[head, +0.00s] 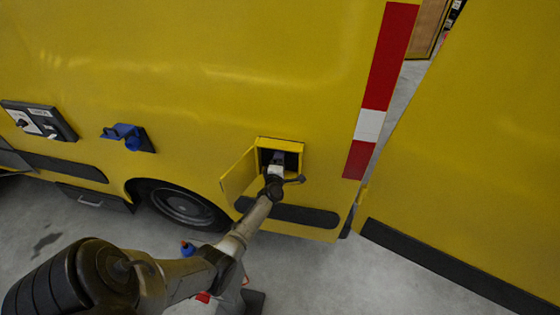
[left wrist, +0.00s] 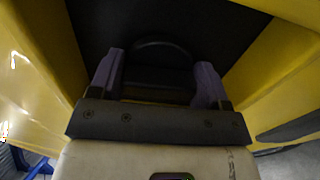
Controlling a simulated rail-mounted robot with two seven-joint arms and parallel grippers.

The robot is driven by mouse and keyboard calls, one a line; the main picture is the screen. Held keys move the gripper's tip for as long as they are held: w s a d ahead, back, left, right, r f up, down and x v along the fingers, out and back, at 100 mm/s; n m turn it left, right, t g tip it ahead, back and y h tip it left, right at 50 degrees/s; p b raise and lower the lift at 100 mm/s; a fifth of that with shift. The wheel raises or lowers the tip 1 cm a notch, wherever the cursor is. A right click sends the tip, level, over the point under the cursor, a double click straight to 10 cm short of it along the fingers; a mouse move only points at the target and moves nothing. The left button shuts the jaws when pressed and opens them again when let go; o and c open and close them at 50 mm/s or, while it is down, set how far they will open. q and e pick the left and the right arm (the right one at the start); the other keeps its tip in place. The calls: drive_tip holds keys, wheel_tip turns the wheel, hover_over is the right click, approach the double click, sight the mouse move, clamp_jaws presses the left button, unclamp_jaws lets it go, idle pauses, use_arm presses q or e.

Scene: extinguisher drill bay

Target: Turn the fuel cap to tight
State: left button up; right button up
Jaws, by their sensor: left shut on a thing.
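The fuel cap (left wrist: 160,52) is a dark round part inside the open fuel recess (head: 293,147) of the yellow vehicle. My left gripper (head: 278,158) reaches into the recess. In the left wrist view its two purple fingers (left wrist: 158,82) stand on either side of the cap, shut on it. In the head view the cap is hidden behind the gripper. Any tight mark cannot be made out. The yellow fuel door (head: 238,176) hangs open to the left of the recess. My right gripper is not in view.
A control panel (head: 38,121) and a blue item on a dark holder (head: 124,134) are on the vehicle's side to the left. A wheel (head: 182,204) is below. The recess walls lie close around the gripper. Another yellow body (head: 480,170) stands at the right.

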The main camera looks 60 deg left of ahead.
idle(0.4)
use_arm(q)
drive_tip(key=o, duration=0.9)
drive_tip(key=shift+s+d, duration=0.1)
drive_tip(key=shift+s+d, duration=0.2)
drive_tip(key=shift+p+v, duration=0.55)
drive_tip(key=shift+v, duration=6)
drive_tip(key=shift+m, duration=0.3)
